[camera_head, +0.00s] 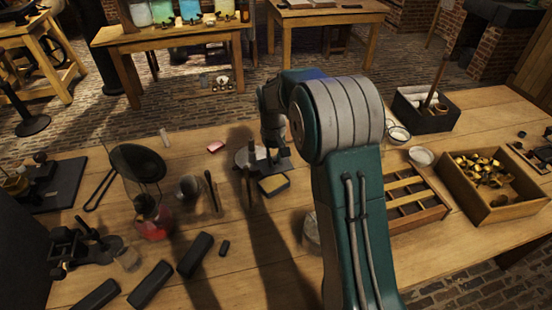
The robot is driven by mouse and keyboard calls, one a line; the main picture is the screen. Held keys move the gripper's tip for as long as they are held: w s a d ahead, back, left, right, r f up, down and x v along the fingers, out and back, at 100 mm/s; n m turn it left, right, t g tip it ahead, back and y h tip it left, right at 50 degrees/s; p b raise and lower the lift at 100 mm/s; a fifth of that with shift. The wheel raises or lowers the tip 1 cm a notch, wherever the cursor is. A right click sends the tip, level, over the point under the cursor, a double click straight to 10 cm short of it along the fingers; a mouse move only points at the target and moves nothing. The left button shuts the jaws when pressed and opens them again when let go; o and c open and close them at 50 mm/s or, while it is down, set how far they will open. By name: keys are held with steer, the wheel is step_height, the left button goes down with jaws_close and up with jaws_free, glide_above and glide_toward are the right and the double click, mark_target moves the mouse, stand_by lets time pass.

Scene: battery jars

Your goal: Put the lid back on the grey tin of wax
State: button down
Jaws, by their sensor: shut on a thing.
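My gripper (262,154) points down over the middle of the table, at the end of my bent arm. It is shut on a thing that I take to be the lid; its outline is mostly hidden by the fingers. A flat, round grey shape (241,156) shows just left of and around the fingertips; I cannot tell whether it is the tin or a plate.
A slatted wooden rack (413,197) and a wooden crate (495,185) of yellow pieces are at right. A pink block (216,146) lies behind.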

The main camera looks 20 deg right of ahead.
mark_target(274, 183)
steer(key=w+f+n, duration=0.2)
steer(key=n, duration=0.1)
steer(key=shift+f, duration=3.45)
steer(key=c, duration=0.5)
jaws_free()
steer(key=o, duration=0.5)
steer(key=shift+c, duration=0.2)
